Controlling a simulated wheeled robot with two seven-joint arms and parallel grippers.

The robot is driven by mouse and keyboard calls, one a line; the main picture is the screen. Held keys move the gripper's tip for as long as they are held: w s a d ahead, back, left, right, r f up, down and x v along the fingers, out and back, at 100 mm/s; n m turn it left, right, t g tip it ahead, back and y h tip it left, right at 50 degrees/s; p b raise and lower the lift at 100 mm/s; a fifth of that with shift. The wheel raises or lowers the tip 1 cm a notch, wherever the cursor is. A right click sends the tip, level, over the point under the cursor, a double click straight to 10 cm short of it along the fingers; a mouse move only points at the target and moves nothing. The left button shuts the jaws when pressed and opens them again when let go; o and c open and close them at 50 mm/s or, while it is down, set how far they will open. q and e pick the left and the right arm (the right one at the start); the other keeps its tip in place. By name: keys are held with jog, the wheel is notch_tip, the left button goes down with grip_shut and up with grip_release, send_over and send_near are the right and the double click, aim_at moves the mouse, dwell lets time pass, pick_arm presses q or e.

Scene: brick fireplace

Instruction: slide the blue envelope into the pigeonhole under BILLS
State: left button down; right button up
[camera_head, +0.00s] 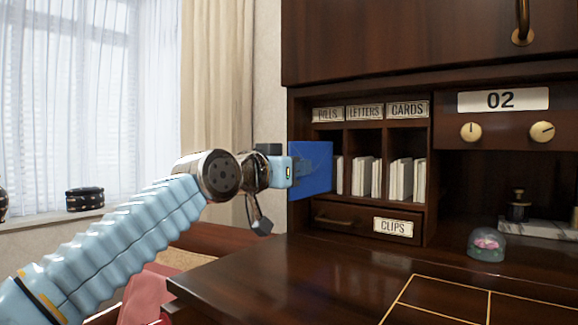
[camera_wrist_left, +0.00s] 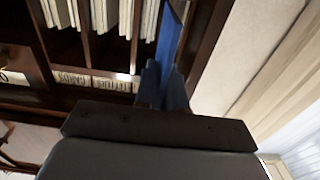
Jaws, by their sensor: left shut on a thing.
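The blue envelope (camera_head: 311,183) is upright, standing on edge, at the left front of the pigeonholes, and hides part of the leftmost one. It also shows edge-on in the left wrist view (camera_wrist_left: 173,32), near the cabinet's side post. My left gripper (camera_head: 303,166) is shut on the envelope's near part; its fingers also show in the left wrist view (camera_wrist_left: 163,88). The BILLS label (camera_head: 328,115) is above the leftmost pigeonhole (camera_head: 328,141), which holds some white paper (camera_head: 339,175). I cannot tell whether the envelope's far edge is inside the opening. My right gripper is not in view.
The LETTERS (camera_head: 365,112) and CARDS (camera_head: 407,109) pigeonholes hold white envelopes. The CLIPS drawer (camera_head: 350,220) is below. A glass dome (camera_head: 487,244) stands on the desktop (camera_head: 300,275), whose left part is clear. A curtain (camera_head: 215,85) hangs at left.

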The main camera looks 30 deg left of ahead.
aim_at(316, 166)
pick_arm(q)
jog(key=shift+w+d+p, duration=0.15)
jog(key=shift+w+p, duration=0.3)
jog(key=shift+w, duration=1.3)
jog(key=shift+w+d+p, duration=0.15)
jog(key=shift+w+p, duration=0.3)
jog(key=shift+w, duration=1.25)
jog(key=shift+w+f, duration=0.15)
jog(key=shift+w, duration=1)
jog(key=c, duration=1.1)
grip_release()
jog(key=shift+d, duration=0.1)
jog(key=shift+c, duration=0.2)
jog(key=s+a+b, duration=0.1)
jog(key=s+b, duration=0.2)
jog(key=s, duration=1)
jog(key=shift+s, duration=0.35)
